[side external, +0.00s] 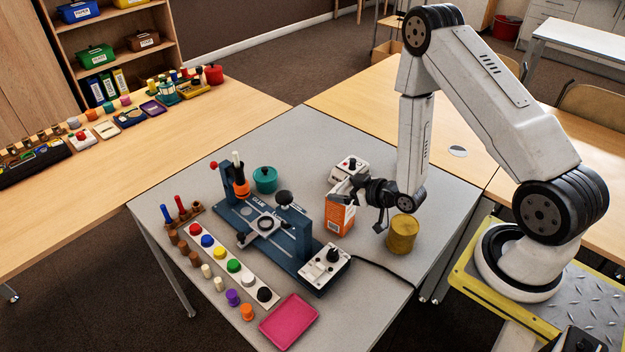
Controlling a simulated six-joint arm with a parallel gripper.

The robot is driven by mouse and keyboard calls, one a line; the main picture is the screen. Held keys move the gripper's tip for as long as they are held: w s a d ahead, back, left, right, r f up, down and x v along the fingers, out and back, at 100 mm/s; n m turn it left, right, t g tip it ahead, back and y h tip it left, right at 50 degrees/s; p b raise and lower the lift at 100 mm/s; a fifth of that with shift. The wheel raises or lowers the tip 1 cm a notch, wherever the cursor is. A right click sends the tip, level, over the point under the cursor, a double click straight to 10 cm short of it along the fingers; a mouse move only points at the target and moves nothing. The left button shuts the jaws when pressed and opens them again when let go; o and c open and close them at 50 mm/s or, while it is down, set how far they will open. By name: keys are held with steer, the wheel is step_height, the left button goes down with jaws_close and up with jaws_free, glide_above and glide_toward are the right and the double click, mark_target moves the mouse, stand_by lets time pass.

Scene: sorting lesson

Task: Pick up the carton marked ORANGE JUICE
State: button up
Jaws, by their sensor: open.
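An orange and white carton (340,220) stands upright on the grey table, just left of my gripper; its lettering is too small to read. My gripper (364,208) is open and low over the table, with its fingers pointing left and down. One dark finger overlaps the upper part of the carton in this view. The other finger hangs to the right of the carton, near a yellow tin. I cannot tell whether either finger touches the carton. Part of the carton's upper right is hidden by the gripper.
A yellow tin (402,234) stands close to the right of my gripper. A white box with knobs (350,170) is behind the carton. A blue fixture (262,225) stands to its left, with a control box (324,268) in front. A pink tray (289,321) lies near the front edge.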

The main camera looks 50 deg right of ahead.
steer(key=shift+x, duration=1.25)
steer(key=shift+r, duration=0.1)
steer(key=c, duration=1.3)
steer(key=shift+o, duration=0.2)
steer(key=shift+r, duration=0.15)
step_height(320, 180, up, 10)
steer(key=shift+f, duration=0.2)
